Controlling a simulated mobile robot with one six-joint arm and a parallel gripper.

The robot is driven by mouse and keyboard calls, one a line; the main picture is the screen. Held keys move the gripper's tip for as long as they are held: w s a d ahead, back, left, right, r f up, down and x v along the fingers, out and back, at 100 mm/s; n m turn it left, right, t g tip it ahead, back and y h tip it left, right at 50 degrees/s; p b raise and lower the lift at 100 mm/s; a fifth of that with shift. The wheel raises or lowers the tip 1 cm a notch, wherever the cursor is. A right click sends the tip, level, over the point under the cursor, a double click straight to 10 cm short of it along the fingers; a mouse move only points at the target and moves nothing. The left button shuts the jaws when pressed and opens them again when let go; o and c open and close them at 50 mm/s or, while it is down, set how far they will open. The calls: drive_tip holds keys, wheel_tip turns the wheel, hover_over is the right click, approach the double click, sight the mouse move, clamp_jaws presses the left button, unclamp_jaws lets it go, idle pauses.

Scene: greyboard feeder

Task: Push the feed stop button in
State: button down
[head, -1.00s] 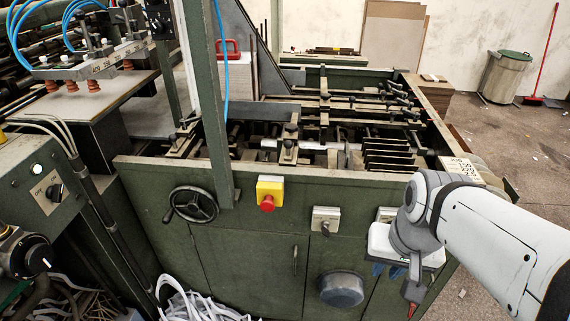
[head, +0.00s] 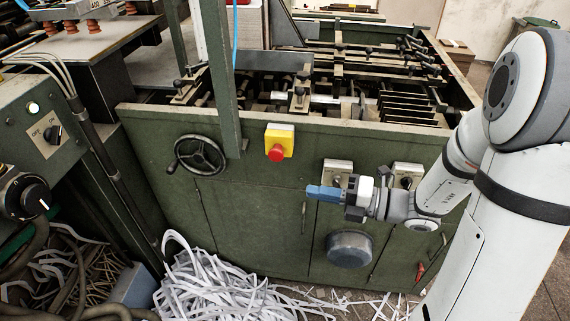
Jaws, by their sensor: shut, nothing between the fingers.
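A red mushroom button (head: 277,153) sits on a yellow box (head: 280,138) on the green front panel of the machine; it looks like the feed stop button. My gripper (head: 312,191) has blue fingers that are shut and empty. It points left, in front of the panel, to the right of the red button and lower in the picture. The fingertips are clear of the button. Nothing hides the button.
A black handwheel (head: 200,155) is left of the yellow box. Two grey switch boxes, one (head: 338,168) partly behind my gripper, and a round metal cover (head: 349,248) are on the panel. White paper strips (head: 205,285) heap on the floor. A green post (head: 218,80) rises left of the button.

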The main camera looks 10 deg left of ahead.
sight(276, 153)
drive_tip(key=m, duration=0.1)
drive_tip(key=w+m+t, duration=0.1)
drive_tip(key=w+m, duration=0.1)
drive_tip(key=shift+d+f+t, duration=0.3)
drive_tip(key=shift+d+t, duration=0.1)
drive_tip(key=shift+a, duration=0.1)
drive_tip(key=w+a, duration=0.6)
drive_tip(key=a, duration=0.3)
drive_tip(key=shift+w+a+b, duration=0.15)
drive_tip(key=shift+a+b, duration=0.1)
drive_tip(key=shift+b, duration=0.1)
